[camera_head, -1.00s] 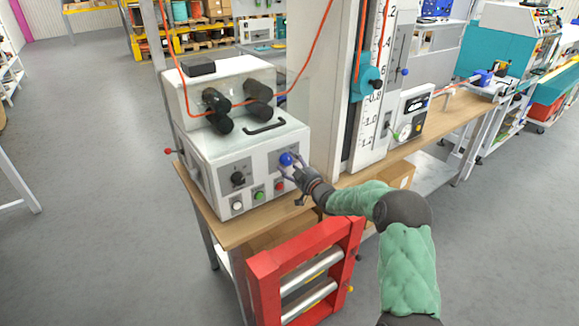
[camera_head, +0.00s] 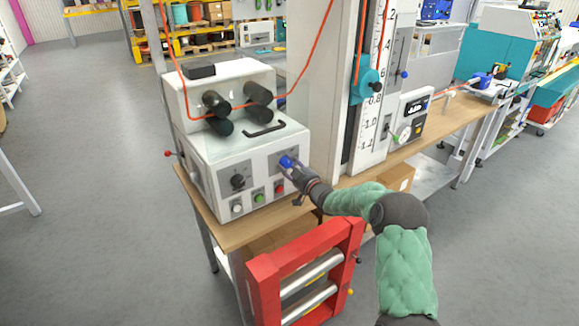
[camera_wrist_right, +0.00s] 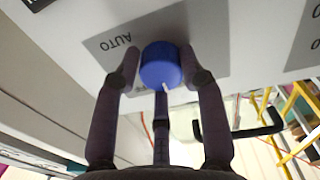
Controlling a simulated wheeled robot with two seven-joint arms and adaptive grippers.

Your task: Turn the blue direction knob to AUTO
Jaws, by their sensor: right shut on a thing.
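The blue direction knob (camera_head: 286,161) is on the front panel of the white machine (camera_head: 207,160). It also shows in the right wrist view (camera_wrist_right: 161,62), with a short white mark at its lower edge there. The AUTO label (camera_wrist_right: 116,42) appears upside down on the grey plate, to the left of the knob. My right gripper (camera_head: 291,166) is at the knob, and in the right wrist view its fingers are closed around it (camera_wrist_right: 160,72). My left gripper is out of view.
A black knob (camera_head: 237,181) and white, green (camera_head: 259,197) and red (camera_head: 279,188) buttons sit close by on the panel. A black handle (camera_head: 265,130) and black rollers (camera_head: 247,103) are above. A red roller frame (camera_head: 262,285) stands below the wooden bench (camera_head: 232,233).

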